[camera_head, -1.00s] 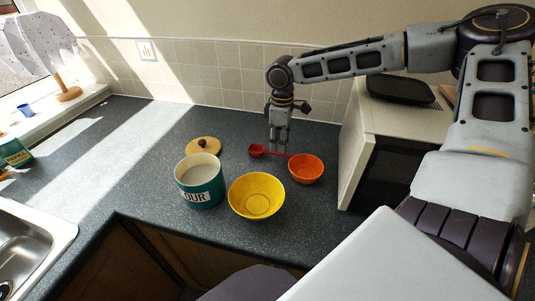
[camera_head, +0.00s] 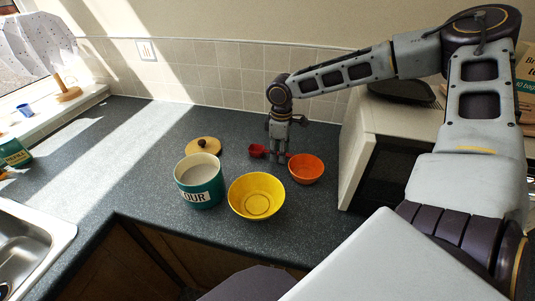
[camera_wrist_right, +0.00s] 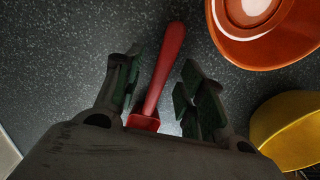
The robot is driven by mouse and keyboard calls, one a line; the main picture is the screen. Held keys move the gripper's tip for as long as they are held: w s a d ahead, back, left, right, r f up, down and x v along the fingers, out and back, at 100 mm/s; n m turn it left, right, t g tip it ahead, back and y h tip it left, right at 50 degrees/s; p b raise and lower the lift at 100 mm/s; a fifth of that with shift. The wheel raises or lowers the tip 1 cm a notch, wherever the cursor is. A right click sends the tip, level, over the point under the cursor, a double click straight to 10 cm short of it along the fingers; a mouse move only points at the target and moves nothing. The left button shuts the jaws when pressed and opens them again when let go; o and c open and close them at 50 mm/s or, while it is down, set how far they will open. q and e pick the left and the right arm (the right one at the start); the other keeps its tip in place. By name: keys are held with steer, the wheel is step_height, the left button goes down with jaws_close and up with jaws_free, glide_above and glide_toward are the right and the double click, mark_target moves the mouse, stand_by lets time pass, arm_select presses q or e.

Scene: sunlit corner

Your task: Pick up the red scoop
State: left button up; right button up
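The red scoop (camera_head: 257,151) lies on the dark countertop, left of and behind the orange bowl (camera_head: 306,169). My right gripper (camera_head: 279,158) is down at the scoop's handle. In the right wrist view, the red handle (camera_wrist_right: 168,65) runs between the two open fingers (camera_wrist_right: 160,95), with a gap beside the right finger and less room at the left one. Part of the scoop is hidden under the gripper body. My left gripper is not in view.
The yellow bowl (camera_head: 257,195) and teal flour canister (camera_head: 201,193) stand in front, with a wooden lid (camera_head: 204,145) behind the canister. The counter left of the canister is clear.

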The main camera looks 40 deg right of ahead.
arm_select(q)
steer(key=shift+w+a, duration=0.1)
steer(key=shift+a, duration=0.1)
arm_select(e)
jaws_close()
steer(key=shift+r, duration=0.1)
steer(key=shift+r, duration=0.85)
step_height(320, 180, up, 7)
steer(key=shift+f+p, duration=0.1)
steer(key=shift+p, duration=0.3)
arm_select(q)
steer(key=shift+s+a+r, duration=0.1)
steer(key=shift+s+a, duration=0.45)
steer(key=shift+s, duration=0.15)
arm_select(e)
steer(key=shift+r, duration=0.7)
